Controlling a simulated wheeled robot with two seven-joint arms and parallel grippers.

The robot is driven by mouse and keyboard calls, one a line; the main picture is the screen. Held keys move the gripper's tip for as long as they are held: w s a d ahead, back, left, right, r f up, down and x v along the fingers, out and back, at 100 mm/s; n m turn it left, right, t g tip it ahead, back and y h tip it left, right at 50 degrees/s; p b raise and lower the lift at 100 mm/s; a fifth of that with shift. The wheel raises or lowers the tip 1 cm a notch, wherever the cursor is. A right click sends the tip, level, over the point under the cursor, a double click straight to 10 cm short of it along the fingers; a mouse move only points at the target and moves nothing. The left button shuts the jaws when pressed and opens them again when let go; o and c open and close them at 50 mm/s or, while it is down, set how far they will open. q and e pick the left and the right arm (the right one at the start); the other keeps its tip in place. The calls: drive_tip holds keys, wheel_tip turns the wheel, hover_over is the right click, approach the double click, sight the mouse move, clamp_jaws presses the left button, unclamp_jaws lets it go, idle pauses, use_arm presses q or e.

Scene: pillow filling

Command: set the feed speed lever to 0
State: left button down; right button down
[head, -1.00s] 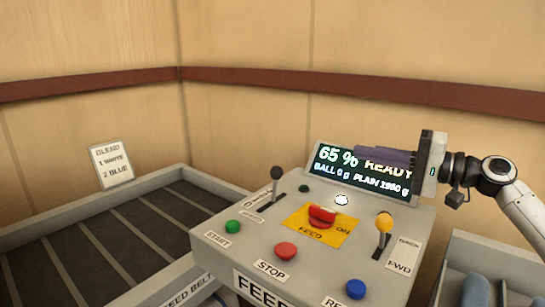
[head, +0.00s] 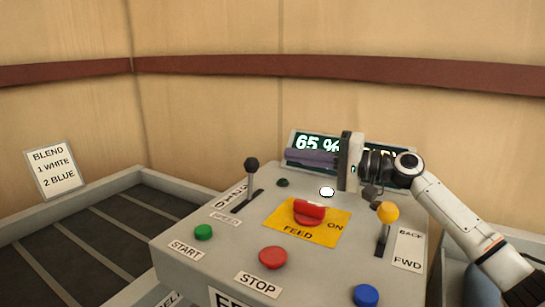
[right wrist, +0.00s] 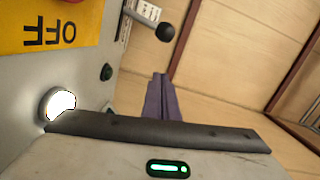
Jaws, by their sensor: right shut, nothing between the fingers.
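A lever with a black ball knob (head: 251,164) stands upright in a slot (head: 248,201) at the back left of the grey control panel (head: 180,257). Its labels are too small to read surely. The black knob also shows at the top of the right wrist view (right wrist: 165,32). My right gripper (head: 290,156) is shut and empty, its purple fingers (right wrist: 160,98) pointing left. It is in front of the display, right of the lever and apart from it. The display (head: 308,141) reads 65 %; the gripper hides the rest. My left gripper is not in view.
The panel also has a red FEED switch (head: 309,209) on a yellow plate, a yellow-knobbed lever (head: 388,212), and green START (head: 203,232), red STOP (head: 273,257) and blue (head: 366,295) buttons. A belt (head: 80,240) and BLEND sign (head: 50,170) are at left.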

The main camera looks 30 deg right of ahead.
sight(250, 183)
drive_tip(key=x, duration=0.3)
drive_tip(key=shift+w+a+r+p, duration=0.1)
drive_tip(key=shift+r+p, duration=0.1)
drive_tip(key=shift+p, duration=0.15)
drive_tip(key=a, duration=0.2)
drive_tip(key=shift+s+a+f+p, duration=0.25)
drive_tip(key=shift+a+f+p, duration=0.1)
drive_tip(key=shift+p, duration=0.05)
drive_tip(key=shift+s+a, duration=0.15)
drive_tip(key=shift+a, duration=0.15)
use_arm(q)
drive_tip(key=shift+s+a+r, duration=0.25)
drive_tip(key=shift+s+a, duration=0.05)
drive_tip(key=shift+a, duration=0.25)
use_arm(e)
drive_tip(key=shift+s+a+f, duration=0.1)
drive_tip(key=shift+a+f, duration=0.1)
drive_tip(key=shift+a, duration=0.1)
